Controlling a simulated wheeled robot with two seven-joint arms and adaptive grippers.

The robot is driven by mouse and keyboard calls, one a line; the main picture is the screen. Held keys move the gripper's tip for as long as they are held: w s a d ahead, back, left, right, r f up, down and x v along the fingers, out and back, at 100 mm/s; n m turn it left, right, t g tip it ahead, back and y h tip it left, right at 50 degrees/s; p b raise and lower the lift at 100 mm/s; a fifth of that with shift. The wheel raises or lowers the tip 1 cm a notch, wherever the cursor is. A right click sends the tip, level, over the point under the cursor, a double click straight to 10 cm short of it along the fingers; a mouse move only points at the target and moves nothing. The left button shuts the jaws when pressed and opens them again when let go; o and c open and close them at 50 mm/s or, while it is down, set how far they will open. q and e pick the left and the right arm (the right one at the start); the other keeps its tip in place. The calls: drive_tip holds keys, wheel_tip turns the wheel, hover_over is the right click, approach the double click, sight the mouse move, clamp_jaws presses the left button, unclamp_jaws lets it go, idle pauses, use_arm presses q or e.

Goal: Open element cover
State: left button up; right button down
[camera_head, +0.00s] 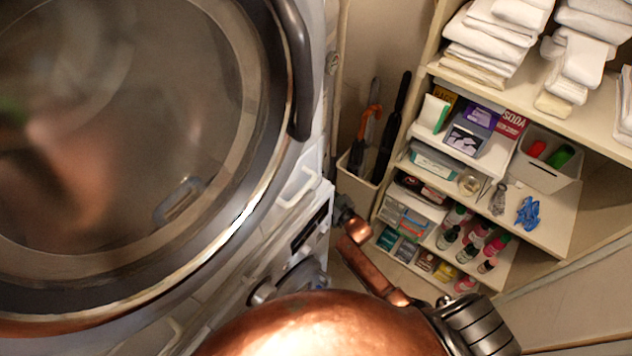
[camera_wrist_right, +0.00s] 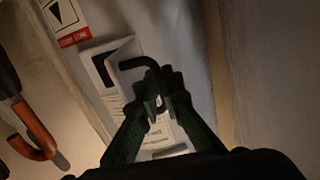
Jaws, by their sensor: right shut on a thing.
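In the right wrist view, my right gripper (camera_wrist_right: 158,98) is shut on a dark bent bar (camera_wrist_right: 138,63), which looks like a handle. The bar stands in front of a white recessed panel (camera_wrist_right: 99,70), which looks like the element cover. Whether the panel is open is hard to tell, as the fingers hide part of it. A pale printed label (camera_wrist_right: 160,132) shows between the fingers. In the head view my copper right arm reaches past the machine's right side, and the fingers are hidden there. My left gripper is in neither view.
A large round glass machine door (camera_head: 130,150) fills the left of the head view. Umbrellas (camera_head: 368,130) stand in a bin beside the machine; a curved orange handle (camera_wrist_right: 42,135) shows close by in the wrist view. Shelves with towels (camera_head: 490,40) and bottles stand at right.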

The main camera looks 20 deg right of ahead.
drive_tip(key=c, duration=2.4)
unclamp_jaws()
drive_tip(key=v, duration=1.2)
drive_tip(key=shift+s+f, duration=0.1)
drive_tip(key=shift+f, duration=0.05)
